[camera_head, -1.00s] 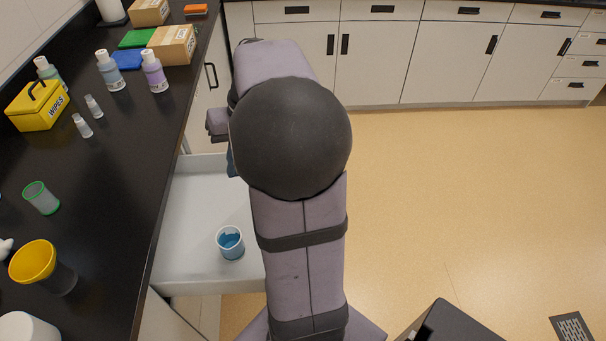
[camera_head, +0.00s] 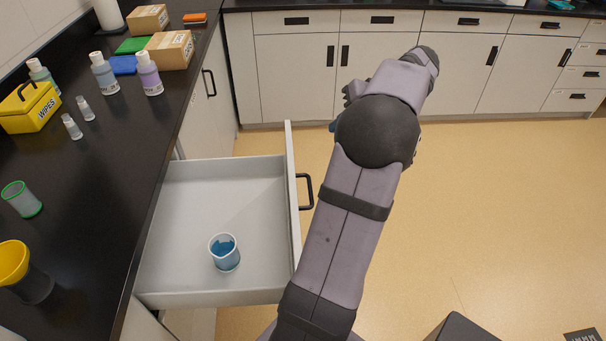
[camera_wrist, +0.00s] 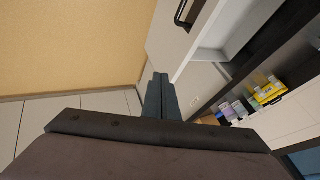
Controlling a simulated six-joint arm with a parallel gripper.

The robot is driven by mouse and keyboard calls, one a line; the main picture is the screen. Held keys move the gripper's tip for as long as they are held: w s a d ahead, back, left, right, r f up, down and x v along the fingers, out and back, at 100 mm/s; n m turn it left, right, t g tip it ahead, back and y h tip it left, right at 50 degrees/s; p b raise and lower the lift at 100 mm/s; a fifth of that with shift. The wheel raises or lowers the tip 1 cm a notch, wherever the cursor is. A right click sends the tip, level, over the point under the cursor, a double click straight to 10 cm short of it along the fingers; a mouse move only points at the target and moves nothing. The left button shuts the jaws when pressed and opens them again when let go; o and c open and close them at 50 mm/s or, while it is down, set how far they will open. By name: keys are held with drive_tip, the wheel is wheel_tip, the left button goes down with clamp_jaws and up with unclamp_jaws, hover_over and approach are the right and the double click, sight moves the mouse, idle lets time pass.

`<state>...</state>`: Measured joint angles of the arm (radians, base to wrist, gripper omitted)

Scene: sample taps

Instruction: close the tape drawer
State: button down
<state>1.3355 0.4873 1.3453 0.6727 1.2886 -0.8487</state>
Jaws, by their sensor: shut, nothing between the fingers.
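The tape drawer (camera_head: 190,205) is pulled out from the bench at the left, below the black counter. A white cup with blue tape or blue contents (camera_head: 225,255) stands inside it; I cannot tell which. The drawer's black handle (camera_head: 306,191) is on its front panel, facing right, and also shows in the wrist view (camera_wrist: 181,14). My gripper (camera_wrist: 160,82) is shut and empty in the wrist view, apart from the handle and outside the drawer front.
The black counter (camera_head: 95,175) at left holds a yellow wipes box (camera_head: 30,108), several bottles, cardboard boxes (camera_head: 170,50) and a yellow funnel-like cup (camera_head: 13,262). White cabinets (camera_head: 415,70) line the back.

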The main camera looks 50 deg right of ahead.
wheel_tip(320, 180, down, 12)
drive_tip(key=w+a+f+p, duration=0.2)
drive_tip(key=w+a+f, duration=0.1)
drive_tip(key=w+f, duration=0.5)
drive_tip(key=shift+w+a, duration=0.3)
drive_tip(key=shift+w, duration=0.15)
idle(0.5)
drive_tip(key=w+a+b, duration=0.6)
drive_tip(key=w+a, duration=1.6)
drive_tip(key=shift+b, duration=0.3)
